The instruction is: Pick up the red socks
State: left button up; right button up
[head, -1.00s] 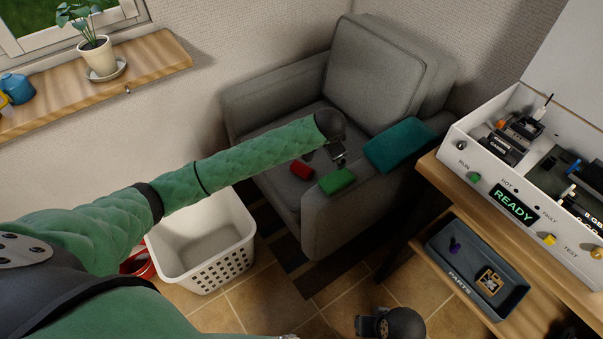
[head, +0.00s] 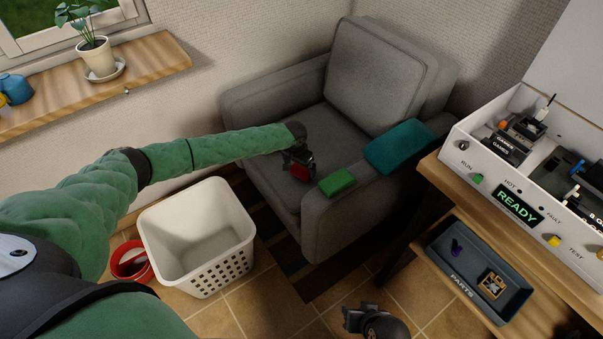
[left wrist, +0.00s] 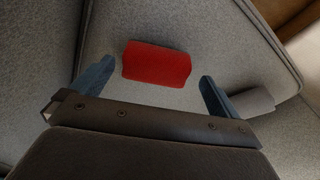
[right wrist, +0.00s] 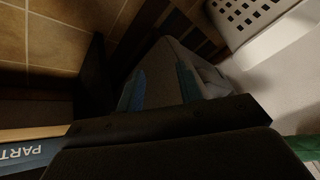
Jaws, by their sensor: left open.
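The red socks (head: 301,172) are a small folded red bundle on the grey armchair's seat, near its front. My left gripper (head: 299,163) is over them and partly covers them in the head view. In the left wrist view the red socks (left wrist: 157,63) lie between and just beyond the two open blue fingertips (left wrist: 155,75), with a gap on each side. My right gripper (head: 352,319) is low at the bottom of the head view. In the right wrist view its two blue fingers (right wrist: 160,85) stand apart with nothing seen held between them.
A green folded bundle (head: 337,182) and a teal folded cloth (head: 398,147) lie on the armchair's (head: 315,225) right arm. A white laundry basket (head: 215,272) stands on the floor, beside a red bucket (head: 131,262). A wooden bench (head: 440,185) holds a white console and a parts tray (head: 500,298).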

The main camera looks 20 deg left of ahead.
aim_at(301, 168)
pick_arm(q)
jog(key=shift+w+d+f, duration=0.1)
jog(key=shift+w+f, duration=0.05)
jog(key=shift+f, duration=0.6)
jog(key=shift+w+d+f, duration=0.15)
jog(key=shift+f, duration=0.55)
jog(key=shift+w+d+f, duration=0.1)
jog(key=shift+w+f, duration=0.05)
jog(key=shift+f, duration=0.6)
jog(key=c, duration=1)
jog(key=shift+r, duration=0.15)
